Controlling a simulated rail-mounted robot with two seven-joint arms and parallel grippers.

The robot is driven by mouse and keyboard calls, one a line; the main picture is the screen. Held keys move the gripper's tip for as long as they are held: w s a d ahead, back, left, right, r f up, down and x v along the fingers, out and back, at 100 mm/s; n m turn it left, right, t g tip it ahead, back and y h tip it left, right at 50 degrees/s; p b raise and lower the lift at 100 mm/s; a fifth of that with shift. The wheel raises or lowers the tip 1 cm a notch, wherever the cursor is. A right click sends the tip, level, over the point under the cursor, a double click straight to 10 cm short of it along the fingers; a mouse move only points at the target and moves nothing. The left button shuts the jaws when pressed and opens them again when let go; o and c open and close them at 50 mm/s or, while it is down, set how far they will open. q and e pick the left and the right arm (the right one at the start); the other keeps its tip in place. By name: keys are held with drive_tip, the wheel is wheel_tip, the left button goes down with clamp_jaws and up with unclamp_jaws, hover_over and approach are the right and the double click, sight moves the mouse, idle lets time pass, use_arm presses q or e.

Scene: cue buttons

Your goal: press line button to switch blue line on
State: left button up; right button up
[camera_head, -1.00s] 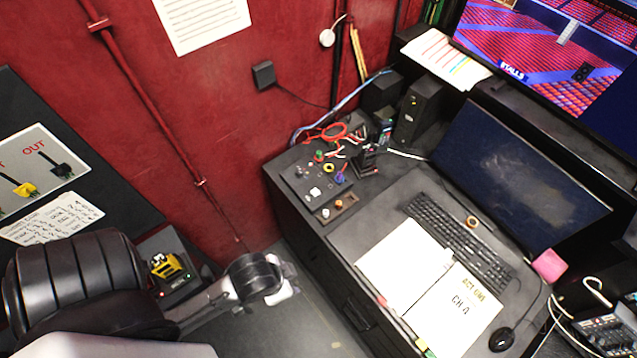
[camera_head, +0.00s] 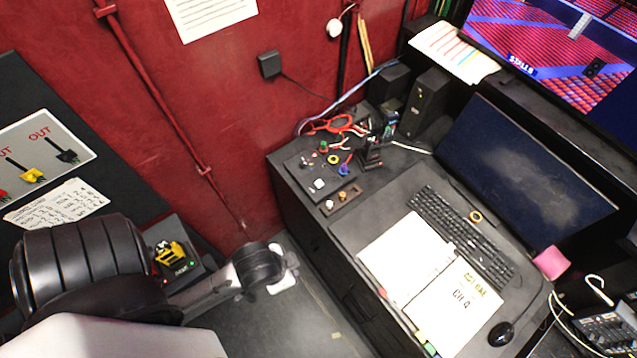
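A black control panel (camera_head: 308,167) lies on the desk's left end, with small coloured knobs and a white square button (camera_head: 319,184). A blue knob (camera_head: 344,169) is at its right side. In front of it is a small strip (camera_head: 342,199) with a white button (camera_head: 329,205). I cannot tell which of these is the line button, and no label is readable. An arm from the lower left ends at a pale piece (camera_head: 284,270), left of the desk and apart from the panel. My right gripper is not in view.
A black box (camera_head: 185,272) with a yellow device and small red and green lights is behind the arm. The desk holds an open binder (camera_head: 405,255), a keyboard (camera_head: 455,230), a mouse (camera_head: 501,334) and a dark monitor (camera_head: 520,175). Floor shows between arm and desk.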

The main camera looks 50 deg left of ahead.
use_arm(q)
clamp_jaws()
idle(1.1)
